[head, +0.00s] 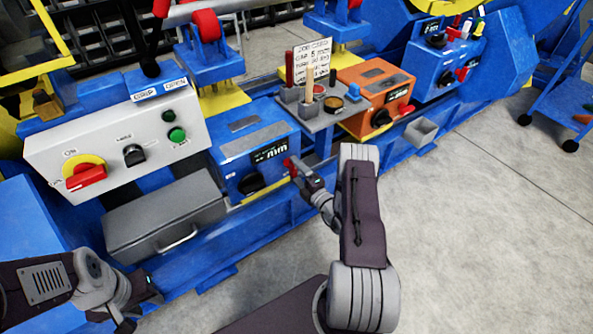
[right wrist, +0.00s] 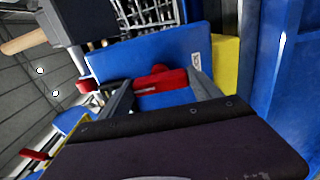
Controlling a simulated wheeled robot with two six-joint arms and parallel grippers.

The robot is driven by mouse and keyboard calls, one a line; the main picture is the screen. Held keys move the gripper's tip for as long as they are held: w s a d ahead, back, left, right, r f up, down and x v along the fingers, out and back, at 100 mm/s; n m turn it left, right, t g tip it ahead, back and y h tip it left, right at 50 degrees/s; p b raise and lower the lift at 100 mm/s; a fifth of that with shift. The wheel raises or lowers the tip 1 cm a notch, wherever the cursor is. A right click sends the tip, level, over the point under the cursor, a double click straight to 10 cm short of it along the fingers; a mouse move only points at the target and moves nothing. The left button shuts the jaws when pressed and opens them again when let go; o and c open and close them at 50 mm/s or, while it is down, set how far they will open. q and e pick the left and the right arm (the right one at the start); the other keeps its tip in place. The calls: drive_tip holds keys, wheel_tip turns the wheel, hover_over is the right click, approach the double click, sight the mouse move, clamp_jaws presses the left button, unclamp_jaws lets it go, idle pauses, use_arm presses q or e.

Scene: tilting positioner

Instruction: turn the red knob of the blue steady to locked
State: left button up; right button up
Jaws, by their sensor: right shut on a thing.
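The near blue steady (head: 245,139) is a blue box with a scale marked "mm" and a black knob on its front. My right gripper (head: 295,170) is at its right front corner, at the red knob, which is mostly hidden there. In the right wrist view the red knob (right wrist: 160,79) lies between the two fingers of my right gripper (right wrist: 158,92), against the blue face. A small white label (right wrist: 194,58) is beside it, too small to read. My left gripper (head: 128,322) is at the lower left, away from the steady; its fingers are unclear.
A grey control panel (head: 65,150) with a red switch stands at the left. A grey toolbox (head: 165,215) lies before it. A tool tray (head: 318,120) and an orange box (head: 375,82) are right of the steady. Another blue box (head: 428,68) is farther back.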

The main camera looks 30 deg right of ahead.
drive_tip(key=shift+f, duration=0.1)
drive_tip(key=o, duration=1.4)
drive_tip(key=shift+s, duration=0.15)
drive_tip(key=s+p, duration=0.1)
drive_tip(key=s, duration=0.2)
drive_tip(key=s+p, duration=0.1)
drive_tip(key=s, duration=0.2)
drive_tip(key=s+p, duration=0.1)
drive_tip(key=s, duration=0.2)
drive_tip(key=shift+d, duration=0.35)
